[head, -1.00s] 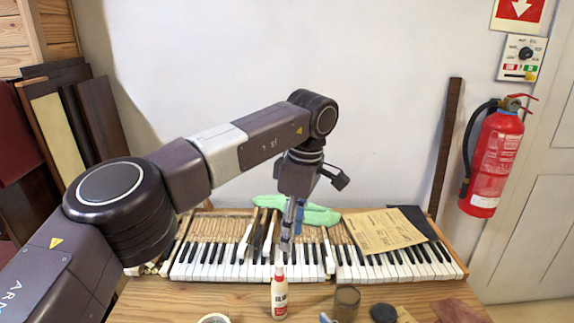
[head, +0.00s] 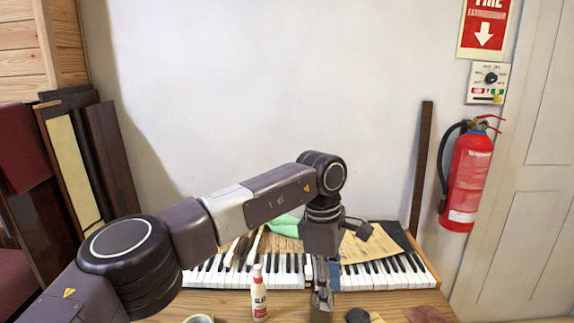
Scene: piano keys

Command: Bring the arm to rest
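My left arm reaches in from the left over the bench. Its gripper (head: 321,298) points down in front of the piano keys (head: 375,274), right of the white glue bottle (head: 259,292). The fingers are small and partly merge with what is behind them, so I cannot tell whether they are open or shut. My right gripper is not in view.
The wooden bench (head: 180,306) holds the keyboard, a brown paper sheet (head: 368,246), a green cloth (head: 284,225), a tape roll (head: 199,319) and a dark round object (head: 357,316). A fire extinguisher (head: 467,178) hangs on the right wall. Boards (head: 108,155) lean at left.

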